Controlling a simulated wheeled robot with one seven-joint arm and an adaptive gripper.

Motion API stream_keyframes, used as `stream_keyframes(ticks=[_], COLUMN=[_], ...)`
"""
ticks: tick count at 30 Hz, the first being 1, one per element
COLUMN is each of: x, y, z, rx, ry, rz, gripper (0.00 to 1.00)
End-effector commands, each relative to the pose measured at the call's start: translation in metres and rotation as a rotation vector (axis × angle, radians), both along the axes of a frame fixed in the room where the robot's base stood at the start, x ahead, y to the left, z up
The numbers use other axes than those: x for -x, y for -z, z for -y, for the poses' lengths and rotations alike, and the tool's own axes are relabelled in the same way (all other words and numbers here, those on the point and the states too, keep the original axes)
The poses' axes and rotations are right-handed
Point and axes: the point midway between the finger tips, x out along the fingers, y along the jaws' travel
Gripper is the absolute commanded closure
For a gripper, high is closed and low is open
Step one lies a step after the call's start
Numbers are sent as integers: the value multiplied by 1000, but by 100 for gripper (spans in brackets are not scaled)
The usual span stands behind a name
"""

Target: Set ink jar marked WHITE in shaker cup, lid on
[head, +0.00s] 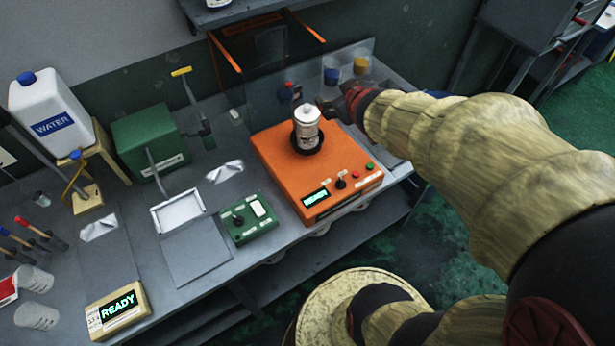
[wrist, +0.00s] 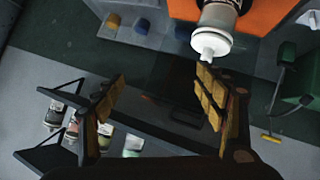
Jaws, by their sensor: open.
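A jar with a white lid on (head: 307,114) stands upright in the black shaker cup (head: 308,148) on top of the orange machine (head: 272,158). Its label is too small to read. My gripper (head: 338,106) is just right of the jar in the head view. In the wrist view my gripper (wrist: 163,100) is open, with nothing between its fingers. The white lid (wrist: 211,44) shows there just past the tip of the right finger, and I cannot tell whether they touch. Part of the jar is cut off by the frame's top edge.
A blue jar (head: 331,75) and a yellow jar (head: 361,65) stand behind a clear panel (head: 290,85). A green control box (head: 248,219) is left of the machine. Several jars (wrist: 90,133) show at lower left in the wrist view.

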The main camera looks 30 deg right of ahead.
Motion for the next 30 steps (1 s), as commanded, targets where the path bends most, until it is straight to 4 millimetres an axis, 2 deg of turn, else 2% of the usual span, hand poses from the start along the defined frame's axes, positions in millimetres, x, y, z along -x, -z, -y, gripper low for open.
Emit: stream_keyframes(ticks=[1,5,12,15,18,20,30], x=[10,53,144,171,186,190,190], y=[-14,-25,-17,-14,-12,-12,-12], z=[-16,-59,-164,-194,-210,-213,-213], rx=[-4,-78,-292,-350,-382,-388,-390], ry=[31,100,38,-10,-38,-45,-44], rz=[-12,-99,-317,-384,-422,-434,-435], gripper=[28,28,28,28,28,28,28])
